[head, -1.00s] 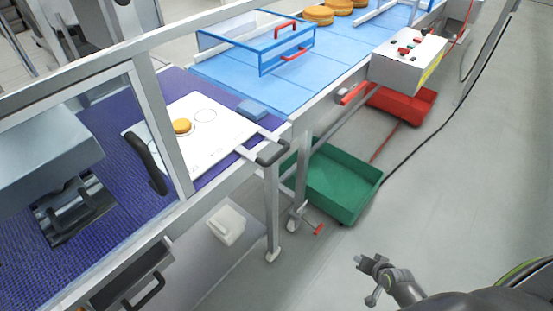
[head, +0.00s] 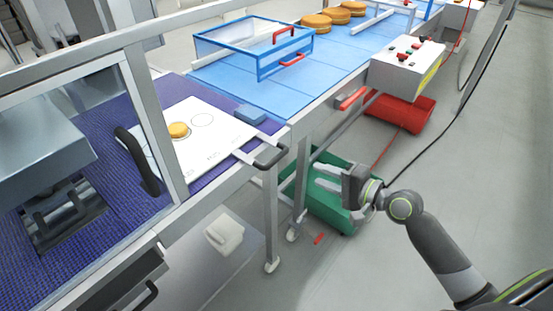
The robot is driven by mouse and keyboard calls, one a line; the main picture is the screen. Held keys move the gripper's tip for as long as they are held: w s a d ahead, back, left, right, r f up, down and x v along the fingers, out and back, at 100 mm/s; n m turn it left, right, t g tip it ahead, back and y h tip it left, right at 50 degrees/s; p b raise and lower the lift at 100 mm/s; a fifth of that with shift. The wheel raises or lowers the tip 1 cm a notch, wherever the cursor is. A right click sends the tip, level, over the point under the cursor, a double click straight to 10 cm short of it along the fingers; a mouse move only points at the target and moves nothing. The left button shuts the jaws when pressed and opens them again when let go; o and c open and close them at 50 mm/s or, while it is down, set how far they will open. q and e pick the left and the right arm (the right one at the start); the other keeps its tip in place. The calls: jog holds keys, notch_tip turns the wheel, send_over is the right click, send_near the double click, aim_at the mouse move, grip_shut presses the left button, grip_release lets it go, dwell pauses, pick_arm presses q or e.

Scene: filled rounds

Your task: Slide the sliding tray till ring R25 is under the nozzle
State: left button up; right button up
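The sliding tray (head: 215,148) is a flat white plate on a purple belt, with a dark bar handle (head: 270,156) at its right end. An orange-brown round (head: 178,130) sits on it. A thin printed ring (head: 202,119) shows beside the round; the small labels are too faint to read, so I cannot tell which ring is R25. A grey machine head (head: 45,145) stands at the left behind a clear guard; I cannot make out a nozzle. My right gripper (head: 315,175) is open and empty, right of the handle and apart from it. My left gripper is not in view.
A blue-framed clear guard (head: 255,48) with red handles stands on the blue conveyor (head: 330,65), with several rounds (head: 317,20) behind. A control box (head: 407,62), a red bin (head: 400,110) and a green bin (head: 330,205) lie along the right side. The right floor is open.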

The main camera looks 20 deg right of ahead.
aim_at(276, 157)
jog(key=p+x, duration=0.1)
jog(key=x, duration=1.4)
jog(key=shift+w+a, duration=0.2)
jog(key=shift+w, duration=0.05)
grip_shut()
